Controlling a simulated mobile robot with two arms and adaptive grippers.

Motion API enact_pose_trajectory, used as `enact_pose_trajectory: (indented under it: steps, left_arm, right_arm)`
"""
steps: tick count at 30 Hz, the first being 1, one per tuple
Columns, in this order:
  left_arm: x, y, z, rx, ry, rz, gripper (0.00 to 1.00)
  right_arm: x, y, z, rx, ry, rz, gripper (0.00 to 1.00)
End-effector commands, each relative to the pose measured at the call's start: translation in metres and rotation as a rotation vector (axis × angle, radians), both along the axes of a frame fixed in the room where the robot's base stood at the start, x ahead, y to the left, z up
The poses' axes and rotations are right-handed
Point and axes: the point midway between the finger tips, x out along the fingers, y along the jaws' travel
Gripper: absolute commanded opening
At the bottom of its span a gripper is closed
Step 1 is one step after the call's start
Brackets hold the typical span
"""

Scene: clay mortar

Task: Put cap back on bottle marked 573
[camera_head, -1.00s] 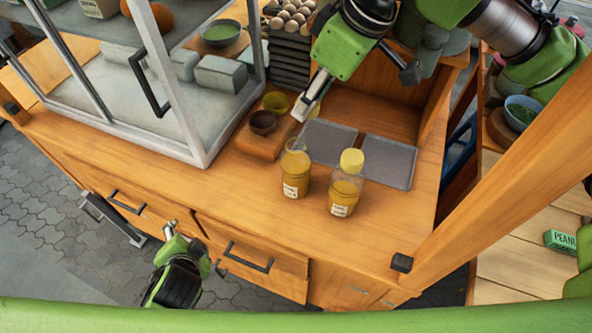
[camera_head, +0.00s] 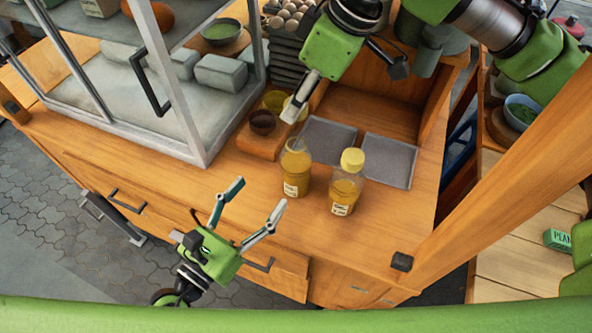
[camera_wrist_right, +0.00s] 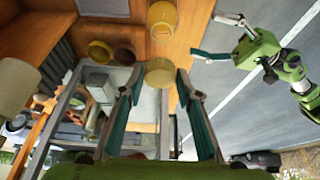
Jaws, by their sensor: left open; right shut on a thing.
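An uncapped bottle (camera_head: 294,170) of yellow contents stands upright on the wooden counter. Right of it stands a similar bottle (camera_head: 345,190) with a yellow cap (camera_head: 353,160) on. Both have small white labels that I cannot read. My right gripper (camera_head: 296,104) is above and behind the uncapped bottle, apart from it. It is shut on a loose yellow cap (camera_wrist_right: 159,71), seen between its fingertips in the right wrist view. My left gripper (camera_head: 256,195) is open and empty at the counter's front edge, left of the uncapped bottle; it also shows in the right wrist view (camera_wrist_right: 217,38).
A glass case (camera_head: 180,80) stands left on the counter. Small bowls (camera_head: 262,122) sit on a wooden block behind the uncapped bottle. Two grey trays (camera_head: 388,160) lie behind the bottles. A wooden post (camera_head: 500,170) rises at right. The counter just left of the bottles is clear.

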Motion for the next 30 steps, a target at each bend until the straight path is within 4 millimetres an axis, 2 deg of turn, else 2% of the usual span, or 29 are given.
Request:
enact_pose_trajectory:
  steps: [6,17,30]
  left_arm:
    - [-0.009,-0.008,-0.010,0.088,-0.030,-0.054,0.67]
    - [-0.006,-0.010,-0.009,0.082,-0.029,-0.051,0.67]
    - [0.044,-0.045,-0.008,0.075,-0.029,-0.047,0.67]
  right_arm:
    - [0.000,0.000,0.000,0.000,0.000,0.000,0.25]
    - [0.000,0.000,0.000,0.000,0.000,0.000,0.25]
    - [0.000,0.000,0.000,0.000,0.000,0.000,0.25]
